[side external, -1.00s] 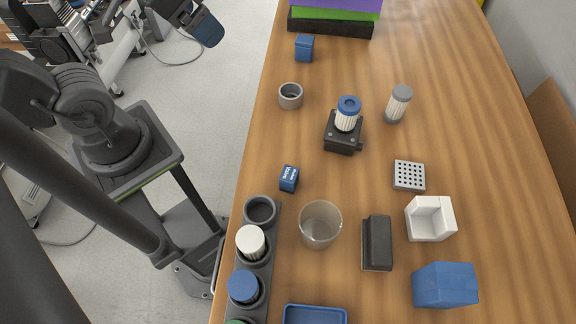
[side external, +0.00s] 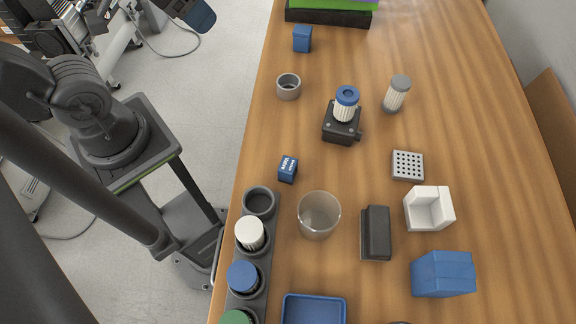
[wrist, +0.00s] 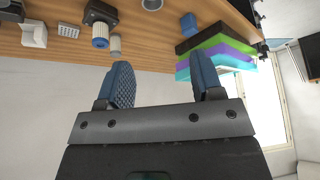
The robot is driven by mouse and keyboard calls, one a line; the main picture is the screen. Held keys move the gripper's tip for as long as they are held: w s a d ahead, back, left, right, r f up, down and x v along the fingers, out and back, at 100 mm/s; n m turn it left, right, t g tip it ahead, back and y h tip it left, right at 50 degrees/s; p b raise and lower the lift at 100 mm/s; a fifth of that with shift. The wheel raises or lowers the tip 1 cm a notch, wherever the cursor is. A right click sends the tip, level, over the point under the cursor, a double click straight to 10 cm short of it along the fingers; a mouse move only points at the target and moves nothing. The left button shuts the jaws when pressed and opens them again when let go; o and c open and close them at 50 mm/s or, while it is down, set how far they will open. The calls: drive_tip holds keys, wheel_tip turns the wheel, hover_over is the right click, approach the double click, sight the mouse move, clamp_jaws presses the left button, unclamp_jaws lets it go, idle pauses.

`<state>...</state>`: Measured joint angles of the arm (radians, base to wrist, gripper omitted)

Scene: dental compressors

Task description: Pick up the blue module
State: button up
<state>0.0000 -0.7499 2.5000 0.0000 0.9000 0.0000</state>
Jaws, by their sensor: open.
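Several blue things could be the blue module, and I cannot tell which. A small blue block with white lettering (side external: 288,169) lies left of the glass beaker. A plain blue block (side external: 302,38) stands at the far end, also seen in the wrist view (wrist: 188,25). A larger blue box (side external: 443,273) sits at the near right. My gripper (wrist: 160,62) is open and empty in the wrist view, its blue pads apart, off the table and well away from all of them.
A black device with a blue-topped filter (side external: 343,122), a grey ring (side external: 288,86), a beaker (side external: 319,215), a white holder (side external: 429,209) and a blue tray (side external: 314,309) stand on the table. A coloured stack (wrist: 215,45) is at the far end. The right side is largely bare.

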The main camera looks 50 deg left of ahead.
drive_tip(key=shift+c, duration=0.7)
drive_tip(key=m+g, duration=0.5)
drive_tip(key=m, duration=0.6)
approach(288, 164)
drive_tip(key=shift+m+g, duration=0.3)
drive_tip(key=f, duration=0.5)
drive_tip(key=shift+w+a+f, duration=0.2)
drive_tip(key=shift+w+f, duration=0.05)
drive_tip(key=shift+f, duration=0.15)
drive_tip(key=shift+d+f, duration=0.2)
drive_tip(key=shift+f, duration=2.9)
